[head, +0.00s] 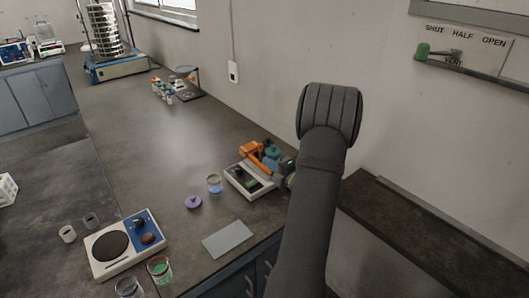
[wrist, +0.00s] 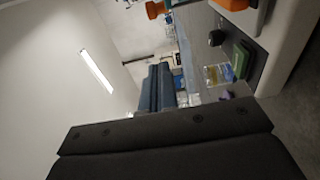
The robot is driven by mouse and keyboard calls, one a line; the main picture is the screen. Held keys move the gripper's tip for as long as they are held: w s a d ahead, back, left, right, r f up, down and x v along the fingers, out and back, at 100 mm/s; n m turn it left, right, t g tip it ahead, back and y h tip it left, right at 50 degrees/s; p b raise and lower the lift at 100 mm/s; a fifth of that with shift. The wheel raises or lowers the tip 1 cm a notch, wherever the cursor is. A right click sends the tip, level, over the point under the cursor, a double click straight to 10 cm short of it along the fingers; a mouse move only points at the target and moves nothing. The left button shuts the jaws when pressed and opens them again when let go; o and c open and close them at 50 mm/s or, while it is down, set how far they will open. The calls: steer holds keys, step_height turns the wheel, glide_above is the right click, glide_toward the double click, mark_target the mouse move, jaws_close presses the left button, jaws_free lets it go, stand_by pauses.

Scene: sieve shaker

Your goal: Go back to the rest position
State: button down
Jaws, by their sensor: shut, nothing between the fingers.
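My dark grey arm (head: 312,205) rises from the bottom of the head view to a ribbed, rounded joint (head: 329,112) in front of the pale wall. The rest of the arm beyond this joint is mostly hidden behind it, and I cannot make out my gripper's fingers. In the wrist view a broad dark shape with small screws (wrist: 165,132), which looks like part of my arm, fills the bottom. No fingertips show there and no held object is seen.
A white instrument (head: 249,181) with orange and teal items stands close beside my arm. A blue-and-white hotplate (head: 125,244), a purple lid (head: 194,202), a grey plate (head: 228,239) and beakers are on the bench. The sieve shaker (head: 118,69) stands far left. The bench middle is clear.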

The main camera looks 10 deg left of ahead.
stand_by(0.4)
steer(key=w+a, duration=0.5)
steer(key=w, duration=0.2)
steer(key=shift+w, duration=0.35)
stand_by(2.1)
